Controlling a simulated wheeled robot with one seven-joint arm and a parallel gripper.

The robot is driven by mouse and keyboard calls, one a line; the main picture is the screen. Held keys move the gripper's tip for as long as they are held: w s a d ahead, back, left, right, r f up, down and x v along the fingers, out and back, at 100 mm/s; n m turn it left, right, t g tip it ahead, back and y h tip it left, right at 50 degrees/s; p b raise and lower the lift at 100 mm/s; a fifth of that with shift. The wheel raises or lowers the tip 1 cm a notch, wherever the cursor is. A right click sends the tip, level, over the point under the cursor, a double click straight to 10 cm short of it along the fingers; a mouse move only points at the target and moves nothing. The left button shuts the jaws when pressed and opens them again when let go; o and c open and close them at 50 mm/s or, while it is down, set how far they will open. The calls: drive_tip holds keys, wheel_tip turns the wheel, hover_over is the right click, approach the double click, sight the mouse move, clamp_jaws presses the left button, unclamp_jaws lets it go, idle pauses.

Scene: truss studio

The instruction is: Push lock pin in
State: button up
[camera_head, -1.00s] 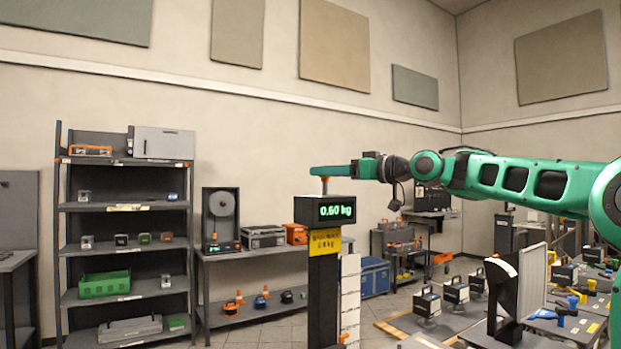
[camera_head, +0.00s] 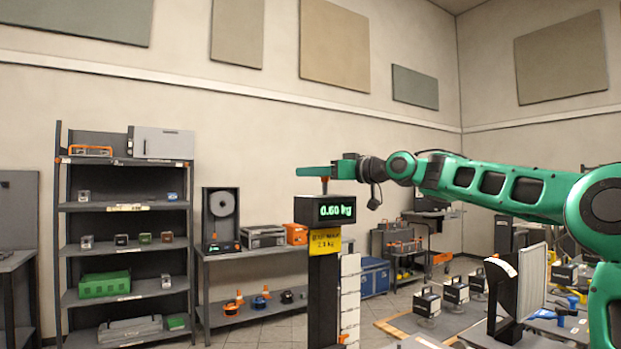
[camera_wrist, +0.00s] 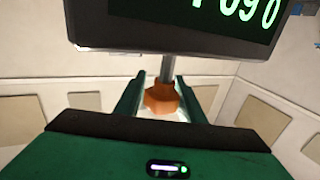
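What looks like the lock pin is an orange knob (camera_wrist: 162,98) on a grey metal shaft that runs into the black display box in the wrist view. In the head view a small orange stem (camera_head: 325,186) stands on top of the display box (camera_head: 325,209), just below my gripper's green fingers. My gripper (camera_head: 314,171) is level over the box. In the wrist view my gripper (camera_wrist: 161,80) is open, with a finger on each side of the knob and a visible gap on both sides. How deep the shaft sits is hidden inside the box.
A grey shelf (camera_head: 125,206) and a low bench (camera_head: 265,251) stand against the back wall. Several black cases and a table with tools lie at the right.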

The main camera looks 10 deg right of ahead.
clamp_jaws()
drive_tip(key=shift+f, duration=1.8)
drive_tip(key=o, duration=0.5)
unclamp_jaws()
drive_tip(key=shift+d, duration=0.1)
drive_tip(key=v, duration=1)
drive_tip(key=shift+s+d, duration=0.15)
drive_tip(key=shift+d, duration=0.05)
